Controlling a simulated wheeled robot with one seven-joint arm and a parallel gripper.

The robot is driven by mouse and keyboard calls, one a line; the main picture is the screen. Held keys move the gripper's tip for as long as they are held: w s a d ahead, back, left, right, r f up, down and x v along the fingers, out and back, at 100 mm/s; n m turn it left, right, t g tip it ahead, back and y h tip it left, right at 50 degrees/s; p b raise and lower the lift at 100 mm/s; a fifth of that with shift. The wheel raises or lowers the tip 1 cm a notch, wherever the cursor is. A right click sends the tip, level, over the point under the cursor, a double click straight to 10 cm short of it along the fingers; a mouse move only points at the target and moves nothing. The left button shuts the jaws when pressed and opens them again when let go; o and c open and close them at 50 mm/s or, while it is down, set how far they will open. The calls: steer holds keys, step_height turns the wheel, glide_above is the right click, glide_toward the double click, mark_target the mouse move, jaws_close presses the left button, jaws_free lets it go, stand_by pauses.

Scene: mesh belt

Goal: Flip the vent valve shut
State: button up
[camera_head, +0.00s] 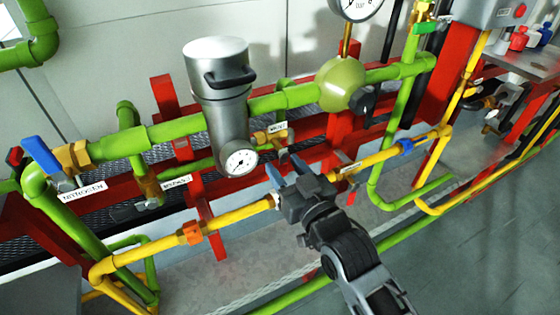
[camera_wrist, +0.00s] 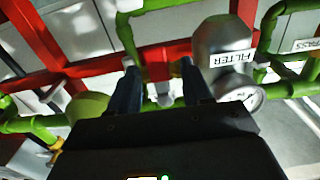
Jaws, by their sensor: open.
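The vent valve (camera_head: 262,136) is a small brass valve beside a white label reading VENT (camera_head: 278,127), on a branch of the green piping. A short grey lever (camera_head: 283,156) seems to hang below the label. My gripper (camera_head: 284,166) is open just below and in front of the valve, its two dark blue fingers pointing up at it. In the wrist view the gripper (camera_wrist: 160,82) has a pale grey piece (camera_wrist: 165,99) between its fingers, which may be the lever. I cannot tell whether either finger touches it. The palm hides what lies closer.
A grey filter canister (camera_head: 218,85) with a dial gauge (camera_head: 241,162) stands left of my gripper. A yellow pipe (camera_head: 240,214) runs close by my gripper. A blue-handled valve (camera_head: 42,157) labelled NITROGEN is at far left. Red frame bars (camera_head: 205,215) cross behind.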

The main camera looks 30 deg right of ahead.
mark_target(284, 167)
steer(key=shift+s, duration=2.25)
steer(key=s+r+g, duration=0.2)
steer(key=s+g, duration=0.1)
steer(key=s, duration=3.1)
steer(key=shift+d, duration=0.25)
